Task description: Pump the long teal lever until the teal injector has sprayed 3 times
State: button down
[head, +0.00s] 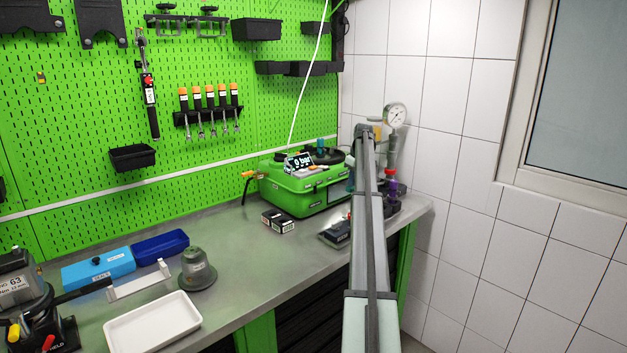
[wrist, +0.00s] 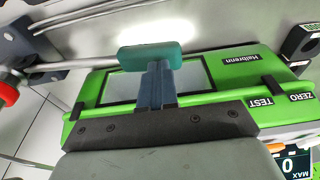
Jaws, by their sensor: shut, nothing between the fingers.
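In the wrist view the teal grip (wrist: 150,57) of the lever lies across the tips of my gripper (wrist: 157,72). A metal rod (wrist: 75,68) runs from it to the left. My gripper is shut with nothing between its fingers. Its tips overlap the grip in the picture; I cannot tell whether they touch it. In the head view my arm hides the gripper and most of the lever. A teal part (head: 350,178) shows just left of my arm. I cannot tell which part is the teal injector, and no spray shows.
The green pump tester (head: 300,195) reads 0 bar. A small black box (head: 277,221) sits in front. A white tray (head: 152,323) and blue boxes (head: 98,268) lie further left.

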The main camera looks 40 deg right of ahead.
jog(key=shift+d+r, duration=0.15)
jog(key=shift+r, duration=1.3)
dwell(0.3)
notch_tip(320, 180, up, 6)
dwell(0.7)
jog(key=shift+s+f, duration=0.1)
dwell(0.3)
